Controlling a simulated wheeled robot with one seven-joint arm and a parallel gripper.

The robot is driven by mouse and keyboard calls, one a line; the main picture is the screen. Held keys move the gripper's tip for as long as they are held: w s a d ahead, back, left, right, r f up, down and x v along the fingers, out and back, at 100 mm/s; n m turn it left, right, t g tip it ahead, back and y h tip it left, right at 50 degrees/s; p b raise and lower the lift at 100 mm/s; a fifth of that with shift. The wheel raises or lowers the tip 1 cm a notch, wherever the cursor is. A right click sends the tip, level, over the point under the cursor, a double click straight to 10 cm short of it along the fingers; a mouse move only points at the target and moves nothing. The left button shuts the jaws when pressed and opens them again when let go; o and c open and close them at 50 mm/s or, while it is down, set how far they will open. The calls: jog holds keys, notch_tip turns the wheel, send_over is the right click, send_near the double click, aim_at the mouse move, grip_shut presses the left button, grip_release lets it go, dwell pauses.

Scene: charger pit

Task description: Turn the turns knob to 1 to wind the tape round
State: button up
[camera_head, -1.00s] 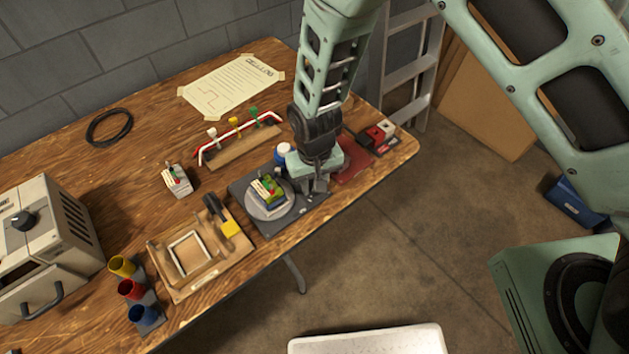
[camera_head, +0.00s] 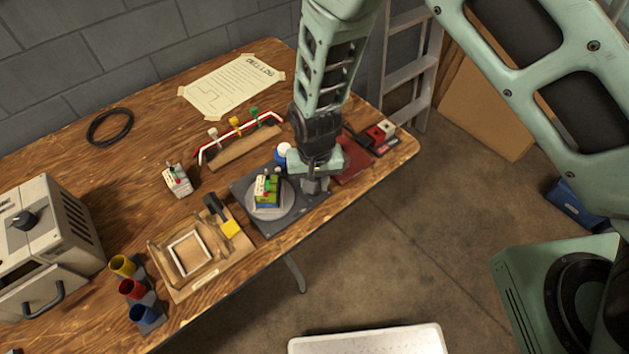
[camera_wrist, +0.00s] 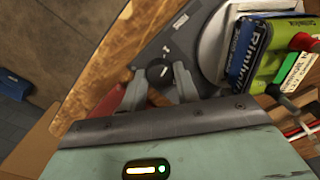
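The turns knob (camera_wrist: 158,72) is small, round and dark with a white pointer mark. It sits on the corner of the grey winder base (camera_wrist: 185,38). In the wrist view my gripper (camera_wrist: 160,80) has one finger on each side of the knob, close against it. In the head view my gripper (camera_head: 316,186) is over the right part of the base and hides the knob. A green and blue battery pack (camera_head: 267,190) stands on the round turntable (camera_head: 286,206); the pack also shows in the wrist view (camera_wrist: 262,55). The scale around the knob is not readable.
A red mat (camera_head: 352,170) lies at right, near the table edge. Coloured cups (camera_head: 130,290) stand front left.

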jog(key=o, duration=0.3)
jog(key=shift+o, duration=0.2)
notch_tip(320, 180, up, 18)
jog(key=b, duration=0.1)
jog(key=shift+f, duration=0.25)
jog(key=s+d+r+n, duration=0.3)
jog(key=s+d+r, duration=0.1)
jog(key=s, duration=0.5)
jog(key=s+d+r+n, duration=0.4)
jog(key=s+d+r, duration=0.1)
jog(key=s, duration=0.4)
jog(key=shift+s+d+y, duration=0.3)
jog(key=shift+s+d, duration=0.1)
jog(key=shift+d, duration=0.35)
